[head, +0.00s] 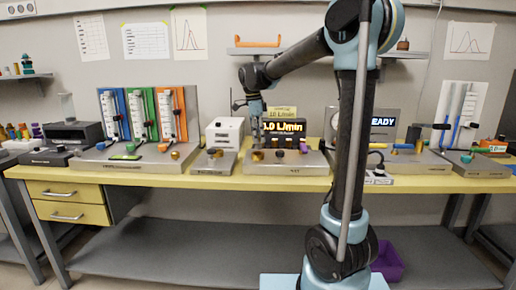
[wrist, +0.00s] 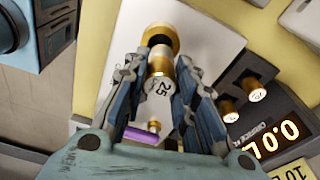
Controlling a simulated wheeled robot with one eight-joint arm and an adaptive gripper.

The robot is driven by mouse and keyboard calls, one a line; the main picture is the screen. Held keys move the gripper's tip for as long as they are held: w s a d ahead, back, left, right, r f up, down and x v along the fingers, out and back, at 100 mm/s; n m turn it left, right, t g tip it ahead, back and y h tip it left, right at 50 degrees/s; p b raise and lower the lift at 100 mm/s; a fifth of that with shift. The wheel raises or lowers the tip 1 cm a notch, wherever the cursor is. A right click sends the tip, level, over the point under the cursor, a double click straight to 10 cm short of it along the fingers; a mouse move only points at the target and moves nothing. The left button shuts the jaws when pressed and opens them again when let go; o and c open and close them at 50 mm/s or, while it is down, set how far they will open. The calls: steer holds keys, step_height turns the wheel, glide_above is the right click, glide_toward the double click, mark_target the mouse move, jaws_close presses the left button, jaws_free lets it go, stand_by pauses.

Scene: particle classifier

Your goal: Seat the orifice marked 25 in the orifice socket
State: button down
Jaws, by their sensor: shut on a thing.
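The orifice marked 25 (wrist: 159,88) is a small brass piece with a white label, seen between my fingers in the wrist view. My gripper (wrist: 163,76) is shut on it. A brass round fitting with a dark opening (wrist: 160,38), which looks like the orifice socket, lies just beyond the fingertips on a pale plate. The far end of the orifice overlaps this fitting in the picture; I cannot tell whether they touch. In the head view my gripper (head: 256,133) is low over the middle station, and the orifice is too small to make out.
A dark rack with brass pieces (wrist: 255,92) stands right of my fingers, beside a lit display (wrist: 275,136). A purple part (wrist: 141,134) lies close to my left finger. Other instrument stations, such as the coloured flowmeters (head: 142,115), line the yellow bench (head: 130,172).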

mark_target(258, 145)
steer(key=shift+s+f, duration=0.15)
steer(key=shift+f, duration=2.05)
steer(key=c, duration=1.3)
jaws_free()
steer(key=shift+r, duration=0.1)
